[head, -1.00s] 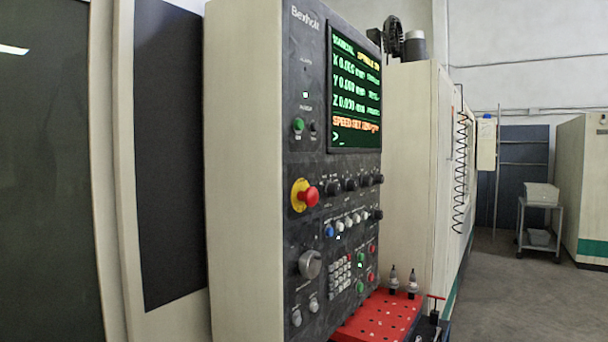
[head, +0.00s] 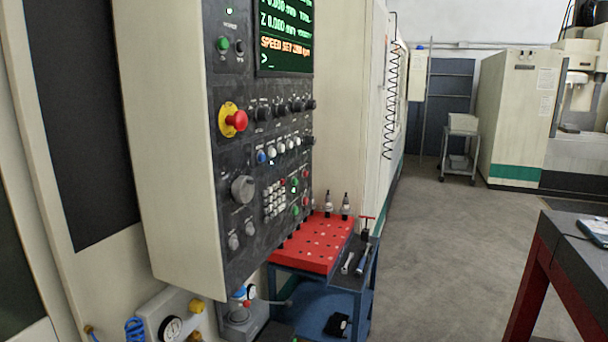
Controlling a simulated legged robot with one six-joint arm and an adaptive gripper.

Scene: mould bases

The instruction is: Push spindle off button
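The machine's control panel (head: 228,165) fills the left-middle of the head view. The labels are too small to read, so I cannot tell which is spindle off. The screen (head: 286,38) shows green text and an orange speed line; its top is cut off. My gripper is not in view.
A blue cart (head: 350,276) with a red perforated top (head: 318,245), tool holders and hand tools stands below the panel. Gauges (head: 172,328) sit at the bottom left. A dark-topped bench with red legs (head: 530,285) is at the right. The floor (head: 420,240) between is clear.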

